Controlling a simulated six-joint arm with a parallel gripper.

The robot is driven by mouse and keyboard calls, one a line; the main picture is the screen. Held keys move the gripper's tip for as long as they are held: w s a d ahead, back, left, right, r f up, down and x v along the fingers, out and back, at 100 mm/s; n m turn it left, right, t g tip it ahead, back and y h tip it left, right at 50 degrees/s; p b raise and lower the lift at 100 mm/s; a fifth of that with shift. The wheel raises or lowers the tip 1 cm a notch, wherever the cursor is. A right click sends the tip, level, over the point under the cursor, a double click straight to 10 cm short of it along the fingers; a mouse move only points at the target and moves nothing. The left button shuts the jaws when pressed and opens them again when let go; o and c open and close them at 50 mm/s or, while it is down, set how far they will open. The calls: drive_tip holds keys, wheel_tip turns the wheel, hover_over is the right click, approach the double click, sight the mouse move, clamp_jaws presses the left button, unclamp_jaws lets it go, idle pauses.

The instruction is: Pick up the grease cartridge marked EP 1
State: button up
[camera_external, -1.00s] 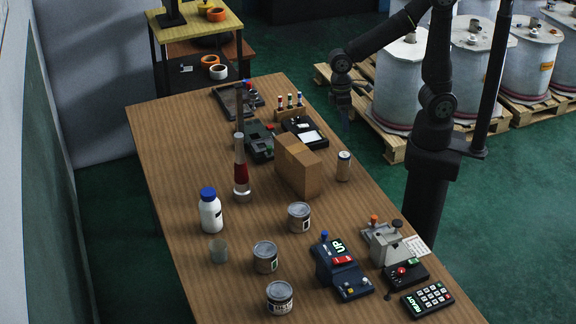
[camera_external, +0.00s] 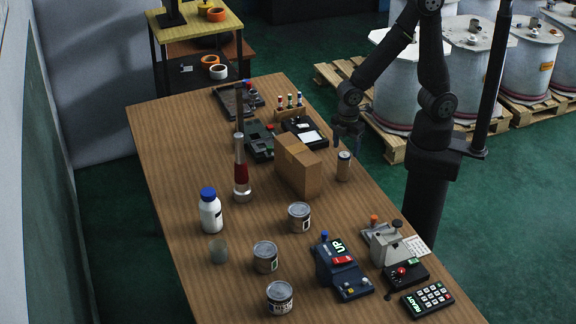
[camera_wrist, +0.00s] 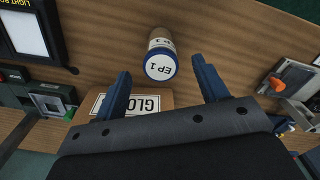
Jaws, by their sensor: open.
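The grease cartridge (camera_wrist: 160,60) shows in the wrist view as a short cylinder with a white end face marked "EP 1", ringed in blue. In the external view a small can-like cylinder (camera_external: 344,167) stands upright on the table beside the cardboard box. My gripper (camera_external: 347,138) is just above that cylinder in the external view. In the wrist view my gripper (camera_wrist: 163,82) has its two blue fingers wide apart, with the cartridge beyond and between them, apart from both. Nothing is held.
A cardboard box (camera_external: 298,166) stands close to the cylinder's left. A box marked "GLO" (camera_wrist: 128,104) lies under the fingers in the wrist view. A light box (camera_external: 305,136) is behind. Several tins, including one (camera_external: 299,217), stand nearer the front. The table's right edge is close.

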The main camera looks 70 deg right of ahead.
sight(343, 164)
drive_tip(key=shift+f, duration=1.5)
drive_tip(key=shift+w+a+f, duration=0.1)
drive_tip(key=shift+a+f, duration=0.1)
drive_tip(key=shift+f, duration=1.1)
drive_tip(key=shift+w+a+f, duration=0.1)
drive_tip(key=shift+a+f, duration=0.05)
drive_tip(key=shift+f, duration=1.15)
drive_tip(key=c, duration=1.2)
drive_tip(key=shift+o, duration=0.4)
drive_tip(key=shift+r, duration=0.1)
